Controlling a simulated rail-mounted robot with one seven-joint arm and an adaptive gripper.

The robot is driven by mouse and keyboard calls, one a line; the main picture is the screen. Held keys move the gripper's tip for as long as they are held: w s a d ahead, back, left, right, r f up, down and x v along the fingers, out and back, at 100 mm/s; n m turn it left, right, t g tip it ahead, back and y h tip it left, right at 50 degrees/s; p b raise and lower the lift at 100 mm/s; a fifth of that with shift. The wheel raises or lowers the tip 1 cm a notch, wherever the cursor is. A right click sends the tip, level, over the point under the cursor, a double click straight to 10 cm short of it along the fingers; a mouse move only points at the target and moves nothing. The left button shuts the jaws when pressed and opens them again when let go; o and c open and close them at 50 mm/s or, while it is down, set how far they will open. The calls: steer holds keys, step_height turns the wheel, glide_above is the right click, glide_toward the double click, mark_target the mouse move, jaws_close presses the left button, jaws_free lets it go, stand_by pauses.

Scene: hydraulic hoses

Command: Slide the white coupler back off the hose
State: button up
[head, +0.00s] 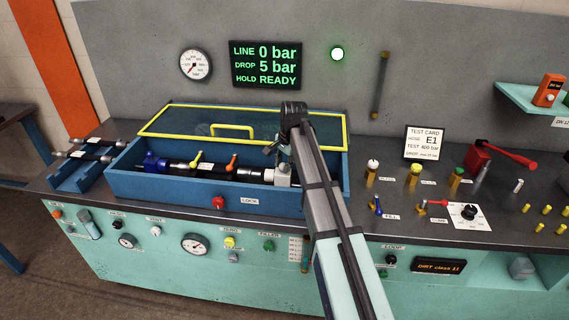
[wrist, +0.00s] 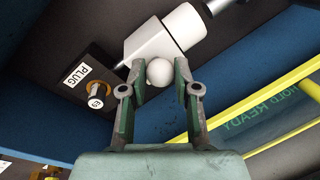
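The white coupler (head: 283,174) is a block with a round sleeve, low in the right part of the blue trough. In the wrist view the white coupler (wrist: 158,42) has a round white knob (wrist: 159,72) towards me. My gripper (wrist: 160,78) has a finger on each side of this knob, and both appear to touch it. In the head view my gripper (head: 278,150) is above the coupler, partly hidden by my arm. The black hose (head: 222,168) lies along the trough to the coupler's left.
The blue trough (head: 150,187) has a raised yellow-framed clear lid (head: 180,122) behind it. Yellow and orange levers stand along the hose. The display (head: 266,64) reads LINE 0 bar.

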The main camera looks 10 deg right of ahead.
steer(key=o, duration=0.3)
steer(key=shift+s+d, duration=0.1)
steer(key=shift+d, duration=0.2)
steer(key=shift+o, duration=0.2)
steer(key=shift+a, duration=0.1)
steer(key=shift+r, duration=0.1)
steer(key=shift+r, duration=0.25)
step_height(320, 180, up, 11)
steer(key=s+d, duration=0.1)
steer(key=shift+s+d, duration=0.25)
steer(key=shift+s, duration=0.15)
